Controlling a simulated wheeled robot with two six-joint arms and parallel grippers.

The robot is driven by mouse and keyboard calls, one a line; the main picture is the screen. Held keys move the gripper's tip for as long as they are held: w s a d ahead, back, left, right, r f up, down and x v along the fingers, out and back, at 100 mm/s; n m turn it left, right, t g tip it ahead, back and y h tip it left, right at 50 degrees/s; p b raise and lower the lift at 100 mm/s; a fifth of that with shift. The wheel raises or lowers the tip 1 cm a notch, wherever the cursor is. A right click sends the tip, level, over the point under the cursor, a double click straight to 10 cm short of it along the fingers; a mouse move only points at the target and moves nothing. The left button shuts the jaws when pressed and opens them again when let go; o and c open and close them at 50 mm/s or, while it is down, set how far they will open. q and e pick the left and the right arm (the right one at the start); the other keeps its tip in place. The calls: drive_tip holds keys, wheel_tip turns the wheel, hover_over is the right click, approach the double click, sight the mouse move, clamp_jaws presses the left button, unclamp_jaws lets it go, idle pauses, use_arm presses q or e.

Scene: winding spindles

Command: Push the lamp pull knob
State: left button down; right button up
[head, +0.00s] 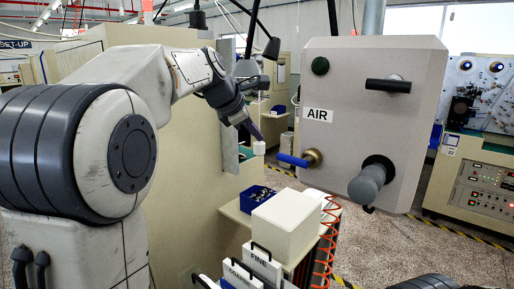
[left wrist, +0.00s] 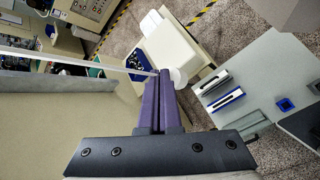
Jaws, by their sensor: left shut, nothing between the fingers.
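The lamp pull knob (head: 259,148) is a small white cylinder at the middle of the head view. It also shows in the left wrist view (left wrist: 179,77) as a pale round end at the fingertips. My left gripper (head: 257,134) is shut and empty, its purple fingers pointing down and right with the tips just above the knob. In the left wrist view the closed fingers (left wrist: 164,74) end right beside the knob; I cannot tell whether they touch it. My right gripper is not in view.
A grey panel marked AIR (head: 333,143) stands right of the knob, with a blue-handled valve (head: 293,160) sticking out toward it. Below are a white box (head: 286,222), a blue bin (head: 256,197) and a red coiled hose (head: 327,240). A beige cabinet (head: 185,150) stands behind my left arm.

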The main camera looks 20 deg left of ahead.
sight(256, 143)
use_arm(q)
drive_tip(key=shift+f+b, duration=0.3)
drive_tip(key=shift+f, duration=0.15)
idle(0.6)
drive_tip(key=shift+r, duration=0.1)
drive_tip(key=shift+r+p, duration=0.8)
drive_tip(key=shift+p, duration=0.2)
wheel_tip(256, 143, up, 6)
drive_tip(key=p, duration=0.6)
